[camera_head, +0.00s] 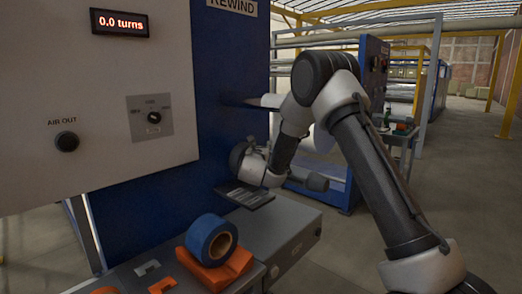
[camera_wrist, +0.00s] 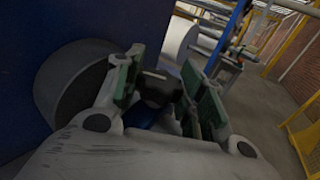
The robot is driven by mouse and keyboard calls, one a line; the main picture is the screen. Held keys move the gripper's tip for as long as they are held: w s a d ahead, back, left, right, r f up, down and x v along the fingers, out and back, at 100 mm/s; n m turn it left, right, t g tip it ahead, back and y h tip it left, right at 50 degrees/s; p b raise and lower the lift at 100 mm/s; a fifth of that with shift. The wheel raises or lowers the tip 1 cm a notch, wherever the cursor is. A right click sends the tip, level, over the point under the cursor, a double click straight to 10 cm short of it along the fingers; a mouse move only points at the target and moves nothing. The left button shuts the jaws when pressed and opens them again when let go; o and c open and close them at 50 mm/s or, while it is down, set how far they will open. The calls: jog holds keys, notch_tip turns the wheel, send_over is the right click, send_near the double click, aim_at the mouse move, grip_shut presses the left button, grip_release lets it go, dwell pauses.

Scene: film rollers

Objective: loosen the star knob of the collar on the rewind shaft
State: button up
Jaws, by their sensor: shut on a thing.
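In the wrist view, the two green-padded fingers of my gripper (camera_wrist: 162,78) stand on either side of a dark knob-like piece (camera_wrist: 157,90), seemingly the star knob. The gripper is shut on it. The knob's lobes are too dark to make out. A large round grey body (camera_wrist: 72,88), possibly the collar, lies just left of the fingers, against the blue panel. In the head view my arm reaches to the blue rewind panel (camera_head: 222,60), and its wrist hides the knob. The shaft cannot be made out clearly. The display (camera_head: 119,22) reads 0.0 turns.
A dark plate (camera_head: 247,196) is close under my wrist. The AIR OUT button (camera_head: 67,141) and a rotary switch (camera_head: 153,117) are on the left panel. Open floor lies right.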

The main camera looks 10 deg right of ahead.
jog(key=shift+n+y, duration=0.4)
jog(key=shift+y, duration=0.2)
jog(key=o, duration=1)
jog(key=shift+o, duration=0.2)
jog(key=shift+s, duration=0.15)
jog(key=v, duration=1.1)
jog(key=shift+s+a, duration=0.15)
jog(key=shift+s, duration=0.2)
jog(key=shift+f, duration=0.15)
